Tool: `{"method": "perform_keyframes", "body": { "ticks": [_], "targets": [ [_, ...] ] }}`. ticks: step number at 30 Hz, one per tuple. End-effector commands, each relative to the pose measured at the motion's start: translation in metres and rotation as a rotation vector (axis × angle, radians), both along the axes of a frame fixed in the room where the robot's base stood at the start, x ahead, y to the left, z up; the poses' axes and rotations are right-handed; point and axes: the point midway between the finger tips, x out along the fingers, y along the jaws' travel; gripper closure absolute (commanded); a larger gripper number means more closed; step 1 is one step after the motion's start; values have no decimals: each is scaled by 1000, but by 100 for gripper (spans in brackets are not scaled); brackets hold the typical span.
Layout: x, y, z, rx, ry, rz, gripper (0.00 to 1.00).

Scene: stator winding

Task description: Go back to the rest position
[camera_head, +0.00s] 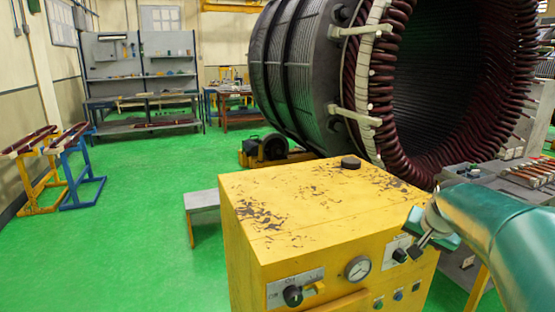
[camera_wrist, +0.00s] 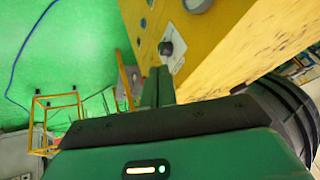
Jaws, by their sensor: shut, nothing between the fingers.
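My gripper (camera_head: 416,251) is at the lower right of the head view, in front of the yellow control cabinet's (camera_head: 320,212) panel, close to a black knob (camera_head: 400,255). In the wrist view my gripper (camera_wrist: 158,74) is shut, its fingers together and empty, pointing toward the cabinet (camera_wrist: 225,45). A dark knob (camera_wrist: 166,48) on the cabinet appears just beyond the fingertips. I cannot tell whether they touch it. My teal arm covers the lower right of the head view.
The large stator (camera_head: 325,75) with dark red coils stands behind the cabinet. A grey bench (camera_head: 503,172) with parts is at right. Blue (camera_head: 80,168) and yellow (camera_head: 35,180) stands are at left. Green floor (camera_head: 135,230) is open at left. A blue cable (camera_wrist: 17,68) lies on it.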

Motion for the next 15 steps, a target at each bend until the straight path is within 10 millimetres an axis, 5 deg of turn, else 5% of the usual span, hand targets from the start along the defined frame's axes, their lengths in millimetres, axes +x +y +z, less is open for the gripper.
{"method": "perform_keyframes", "body": {
  "ticks": [1, 6, 15],
  "targets": [
    [-15, 26, 7, -21, 6, 50, 100],
    [-70, 90, 14, -82, 40, 201, 100],
    [-177, 169, -3, -175, 82, 462, 100]
  ]
}}
